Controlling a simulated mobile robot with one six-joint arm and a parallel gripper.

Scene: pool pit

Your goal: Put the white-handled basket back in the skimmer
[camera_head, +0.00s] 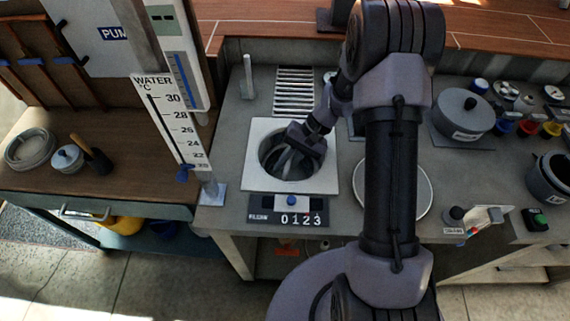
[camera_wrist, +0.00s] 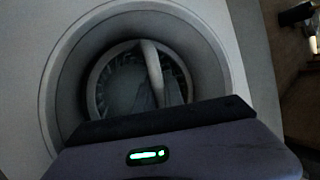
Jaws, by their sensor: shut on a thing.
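The skimmer is a round well in a square white plate (camera_head: 260,181) on the grey counter; its pale collar (camera_wrist: 62,75) fills much of the wrist view. The basket (camera_wrist: 97,83) shows inside the well's circle, with a ribbed wall and a round rim. Its pale handle (camera_wrist: 152,68) arches up and runs down toward my gripper. My gripper (camera_head: 297,145) is over the well, tilted, and shut on the basket's handle. The fingertips are hidden behind the gripper body in the wrist view. I cannot tell whether the basket rests on the well's bottom.
A counter plate reading 0123 (camera_head: 290,218) lies in front of the well. A slatted grate (camera_head: 295,90) is behind it. A thermometer board (camera_head: 170,120) stands at the left. A round pale lid (camera_head: 420,190) and a lidded grey pot (camera_head: 463,112) are to the right.

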